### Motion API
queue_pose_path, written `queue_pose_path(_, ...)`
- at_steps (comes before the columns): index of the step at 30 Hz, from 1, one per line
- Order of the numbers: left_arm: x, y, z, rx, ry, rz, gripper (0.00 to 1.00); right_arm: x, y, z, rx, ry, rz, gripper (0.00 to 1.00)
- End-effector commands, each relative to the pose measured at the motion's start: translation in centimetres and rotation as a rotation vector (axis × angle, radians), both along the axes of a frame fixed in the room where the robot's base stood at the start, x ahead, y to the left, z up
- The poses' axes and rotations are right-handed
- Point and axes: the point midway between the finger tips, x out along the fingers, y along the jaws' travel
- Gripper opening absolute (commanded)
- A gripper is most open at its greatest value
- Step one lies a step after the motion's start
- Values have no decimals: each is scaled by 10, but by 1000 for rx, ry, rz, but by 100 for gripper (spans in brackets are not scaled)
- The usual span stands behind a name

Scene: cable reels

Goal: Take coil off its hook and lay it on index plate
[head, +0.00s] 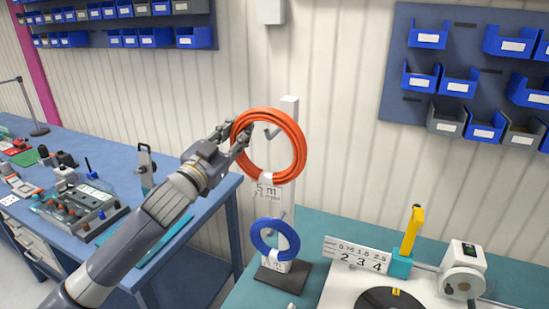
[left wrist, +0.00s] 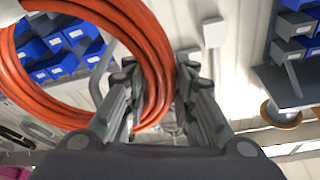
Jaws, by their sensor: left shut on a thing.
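An orange coil (head: 292,129) is in front of the upper part of a white stand (head: 290,106). My left gripper (head: 236,138) is shut on the coil's left side. The left wrist view shows the coil (left wrist: 150,45) between the two fingers (left wrist: 157,95). A grey hook (head: 270,131) shows through the coil's opening; I cannot tell whether the coil still rests on it. A black round plate (head: 388,302) with a yellow mark, perhaps the index plate, lies on a white base at the bottom right, partly cut off. My right gripper is out of view.
A blue coil (head: 259,244) hangs lower on the stand, above its dark foot (head: 292,276). A number sign (head: 357,254), a yellow-handled tool (head: 411,231) and a white device (head: 463,268) stand around the base. A blue workbench (head: 125,155) with tools is at left; bins hang on the wall.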

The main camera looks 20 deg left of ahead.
Motion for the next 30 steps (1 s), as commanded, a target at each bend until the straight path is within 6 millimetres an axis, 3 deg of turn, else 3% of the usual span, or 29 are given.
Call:
queue_pose_path(18,-29,0,2,0,-5,-1,0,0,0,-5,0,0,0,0)
queue_pose_path(30,-32,0,3,0,-5,-1,0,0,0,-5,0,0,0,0)
